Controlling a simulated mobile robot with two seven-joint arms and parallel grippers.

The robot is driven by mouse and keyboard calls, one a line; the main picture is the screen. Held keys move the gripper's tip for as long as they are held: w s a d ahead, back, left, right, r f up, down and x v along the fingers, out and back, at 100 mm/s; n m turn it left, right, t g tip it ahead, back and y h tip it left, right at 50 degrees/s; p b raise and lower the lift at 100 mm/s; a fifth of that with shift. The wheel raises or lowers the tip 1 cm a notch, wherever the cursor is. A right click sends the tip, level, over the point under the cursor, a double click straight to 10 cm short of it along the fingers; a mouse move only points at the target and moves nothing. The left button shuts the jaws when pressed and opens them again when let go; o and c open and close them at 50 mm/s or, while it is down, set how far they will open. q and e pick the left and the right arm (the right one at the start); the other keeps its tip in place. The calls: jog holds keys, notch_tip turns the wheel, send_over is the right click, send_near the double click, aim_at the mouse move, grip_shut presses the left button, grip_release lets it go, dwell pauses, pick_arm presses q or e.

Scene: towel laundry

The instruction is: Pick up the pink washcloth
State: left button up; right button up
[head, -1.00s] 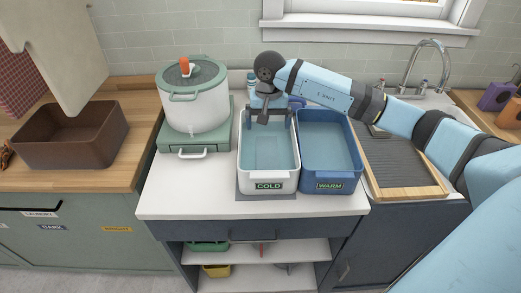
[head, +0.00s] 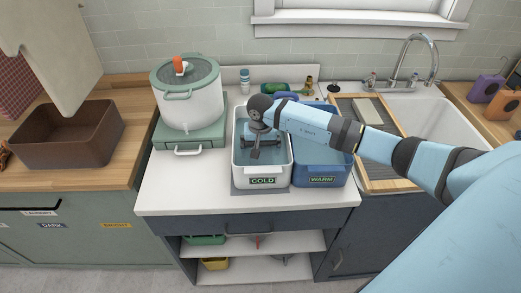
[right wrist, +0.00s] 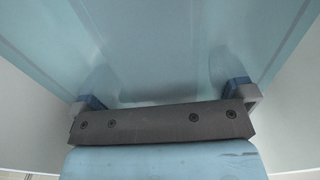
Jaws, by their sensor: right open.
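No pink washcloth can be made out in either view. My right gripper (head: 254,154) points down over the white tub (head: 263,171) labelled COLD, which holds water. In the right wrist view its two blue-tipped fingers (right wrist: 167,95) are spread apart with nothing between them. Pale blue water (right wrist: 160,45) and the tub's walls fill that view. My right arm hides part of the blue tub (head: 320,176) labelled WARM. My left gripper is out of view.
A white pot (head: 188,98) with a green lid stands left of the tubs. A brown bin (head: 68,148) sits on the wooden counter. A drying rack (head: 385,183) and a sink (head: 445,120) are at the right. The white counter front (head: 200,197) is clear.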

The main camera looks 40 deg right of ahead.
jog(key=shift+c, duration=0.2)
jog(key=c, duration=0.9)
jog(key=shift+r, duration=0.1)
